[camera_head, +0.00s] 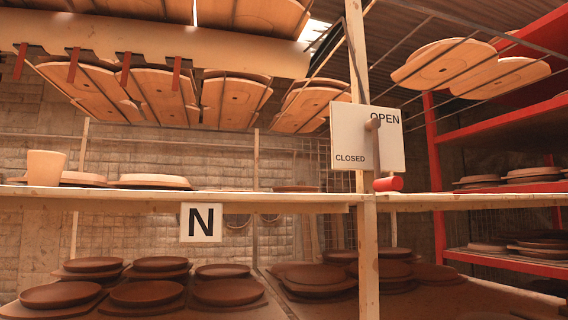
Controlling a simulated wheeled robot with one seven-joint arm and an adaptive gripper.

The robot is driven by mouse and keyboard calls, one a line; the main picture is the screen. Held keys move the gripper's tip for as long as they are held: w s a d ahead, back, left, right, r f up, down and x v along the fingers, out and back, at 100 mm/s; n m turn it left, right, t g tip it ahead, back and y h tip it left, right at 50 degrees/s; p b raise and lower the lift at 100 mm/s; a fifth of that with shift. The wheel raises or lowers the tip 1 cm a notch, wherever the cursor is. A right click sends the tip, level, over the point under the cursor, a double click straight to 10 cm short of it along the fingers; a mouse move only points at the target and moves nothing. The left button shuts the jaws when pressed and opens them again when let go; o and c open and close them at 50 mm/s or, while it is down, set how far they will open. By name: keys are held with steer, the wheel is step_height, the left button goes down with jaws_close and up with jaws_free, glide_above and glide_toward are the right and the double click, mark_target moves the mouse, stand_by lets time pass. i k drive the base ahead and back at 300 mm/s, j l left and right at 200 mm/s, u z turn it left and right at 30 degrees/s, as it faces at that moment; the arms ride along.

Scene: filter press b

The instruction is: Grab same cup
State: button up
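One cup (45,168) is in view. It is plain, tan and upright, wider at the rim than at the base. It stands near the left end of the middle wooden shelf (270,198), beside a stack of flat plates. My gripper is not in view.
Plates (149,182) lie on the middle shelf right of the cup. Several dark plate stacks (160,267) fill the lower shelf. A post (361,240) carries an OPEN/CLOSED sign (347,137) with a red-ended handle (388,184). An N sign (201,222) hangs below the shelf edge. Red shelving (437,170) stands right.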

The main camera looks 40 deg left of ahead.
mark_target(45, 168)
steer(key=u, duration=2.7)
steer(key=i, duration=0.15)
steer(key=l+z, duration=0.05)
